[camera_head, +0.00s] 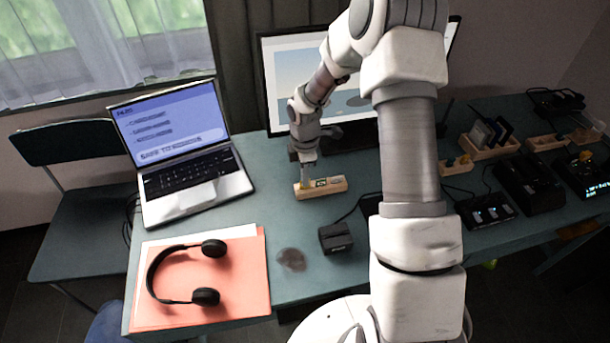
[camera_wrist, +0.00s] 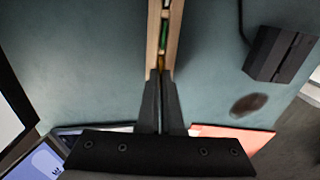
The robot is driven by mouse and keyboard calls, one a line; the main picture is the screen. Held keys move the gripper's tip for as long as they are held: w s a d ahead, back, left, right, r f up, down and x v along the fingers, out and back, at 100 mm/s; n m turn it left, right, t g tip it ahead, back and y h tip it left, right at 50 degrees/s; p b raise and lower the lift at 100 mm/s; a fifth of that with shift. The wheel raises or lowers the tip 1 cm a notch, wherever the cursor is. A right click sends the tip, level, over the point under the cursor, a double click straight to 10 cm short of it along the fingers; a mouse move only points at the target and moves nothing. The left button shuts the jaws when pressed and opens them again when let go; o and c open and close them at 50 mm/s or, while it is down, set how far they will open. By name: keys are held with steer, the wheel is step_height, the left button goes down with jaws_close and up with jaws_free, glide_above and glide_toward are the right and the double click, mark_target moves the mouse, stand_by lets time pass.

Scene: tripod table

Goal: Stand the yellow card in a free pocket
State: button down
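A small wooden block (camera_head: 335,187) with slots lies on the table between the laptop and the monitor's foot. It also shows in the wrist view as a narrow wooden strip (camera_wrist: 175,30) with a green piece and a small yellow sliver (camera_wrist: 161,62). The yellow sliver may be the yellow card; it is mostly hidden. My gripper (camera_wrist: 160,75) points down at the left end of the block, its fingers close together right at the yellow sliver. I cannot tell whether they grip it. Which pockets are free is too small to tell.
A wooden rack (camera_head: 478,151) with several standing dark and grey cards is at the right back, among other small wooden trays and black devices. A laptop (camera_head: 190,203), headphones on a red folder (camera_head: 255,290) and a black box (camera_head: 335,237) surround the block.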

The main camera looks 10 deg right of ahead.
steer(key=shift+f+b, duration=0.35)
steer(key=shift+f, duration=0.25)
steer(key=c, duration=1)
jaws_free()
step_height(320, 180, up, 18)
steer(key=p, duration=0.2)
steer(key=shift+f, duration=0.25)
